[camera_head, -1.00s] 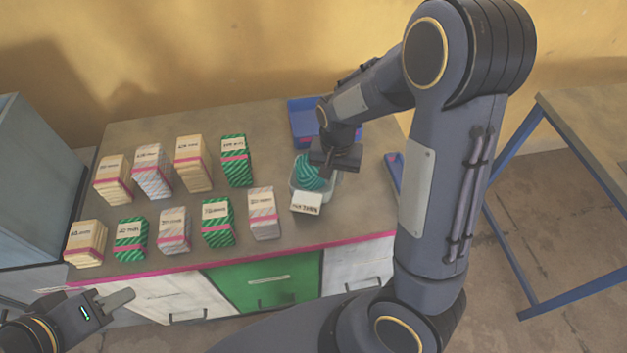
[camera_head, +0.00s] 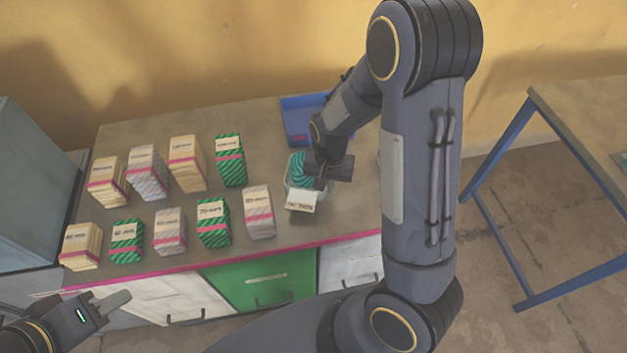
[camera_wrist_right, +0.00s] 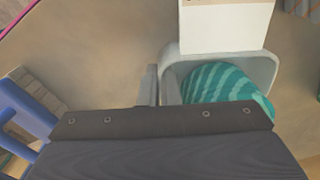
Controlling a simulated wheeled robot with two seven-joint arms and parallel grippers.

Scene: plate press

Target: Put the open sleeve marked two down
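Several upright sleeves stand in two rows on the bench, cream, grey-striped and green-striped, with pink bands and white labels. Examples are a front green sleeve (camera_head: 127,243), a front grey sleeve (camera_head: 169,232) and a back green sleeve (camera_head: 230,162). Their marks are too small to read, so I cannot tell which is marked two. My right gripper (camera_head: 320,185) is low beside a pale bin (camera_wrist_right: 268,62) holding a teal striped thing (camera_wrist_right: 222,85). In the right wrist view its fingers (camera_wrist_right: 160,88) are close together at the bin's left side, with nothing seen between them. My left gripper (camera_head: 118,302) is off the bench's front left.
A white label card (camera_head: 301,200) is on the bin's front. A blue tray (camera_head: 296,125) lies at the back of the bench (camera_head: 260,115). Drawers (camera_head: 265,282) form the bench front. A blue-legged table (camera_head: 585,115) stands at the right. The bench between sleeves and tray is clear.

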